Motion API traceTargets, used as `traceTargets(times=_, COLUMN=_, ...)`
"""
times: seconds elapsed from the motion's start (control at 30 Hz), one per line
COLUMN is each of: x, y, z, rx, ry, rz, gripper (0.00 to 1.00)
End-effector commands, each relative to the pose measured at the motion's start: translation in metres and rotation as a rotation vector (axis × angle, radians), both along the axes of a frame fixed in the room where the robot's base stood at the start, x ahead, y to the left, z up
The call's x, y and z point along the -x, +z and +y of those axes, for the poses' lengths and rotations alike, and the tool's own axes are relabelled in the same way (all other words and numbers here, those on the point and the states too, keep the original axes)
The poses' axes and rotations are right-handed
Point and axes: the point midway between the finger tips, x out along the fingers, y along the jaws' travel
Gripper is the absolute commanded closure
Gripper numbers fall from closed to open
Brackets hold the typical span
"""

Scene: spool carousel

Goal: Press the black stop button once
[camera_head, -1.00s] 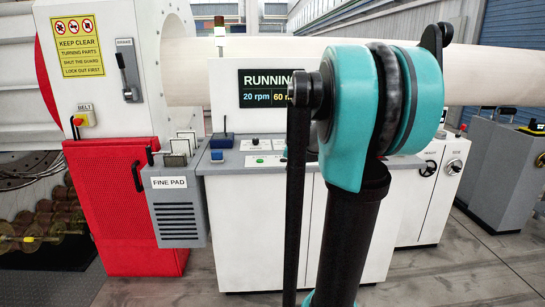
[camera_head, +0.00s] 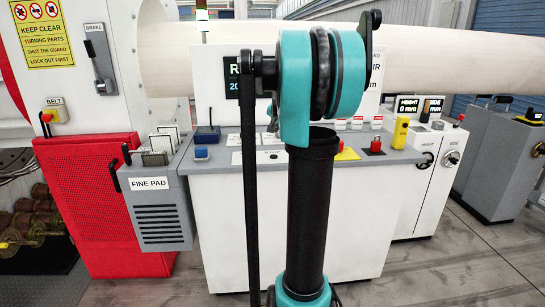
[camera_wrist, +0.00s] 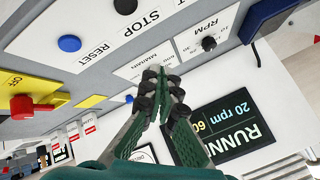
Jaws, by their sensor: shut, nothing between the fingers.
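The black stop button (camera_wrist: 125,5) shows at the top edge of the wrist view, partly cut off, beside a white label reading STOP. My gripper (camera_wrist: 158,76) is shut and empty in the middle of the wrist view. Its fingertips appear over the console, apart from the black button, which lies above them in the picture. A blue button (camera_wrist: 69,43) beside a RESET label is to the left of the STOP label. In the head view my arm hides the gripper and part of the console.
The running display (camera_wrist: 222,128) is near the fingers. In the head view, a large pale roll (camera_head: 440,60) spans behind the grey console top (camera_head: 215,166).

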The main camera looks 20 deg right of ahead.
Motion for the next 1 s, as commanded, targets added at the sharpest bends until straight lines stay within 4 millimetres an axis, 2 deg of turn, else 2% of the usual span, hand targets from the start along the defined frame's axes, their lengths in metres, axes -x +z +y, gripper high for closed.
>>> traceTargets(times=0.27, x=0.0, y=-0.011, z=0.0, rx=0.0, ry=0.001, rz=0.001, gripper=1.0)
traceTargets(times=0.7, x=0.0, y=-0.067, z=0.0, rx=0.0, ry=0.001, rz=0.001, gripper=1.0)
traceTargets(times=1.0, x=0.0, y=-0.087, z=0.0, rx=0.0, ry=0.001, rz=0.001, gripper=1.0)
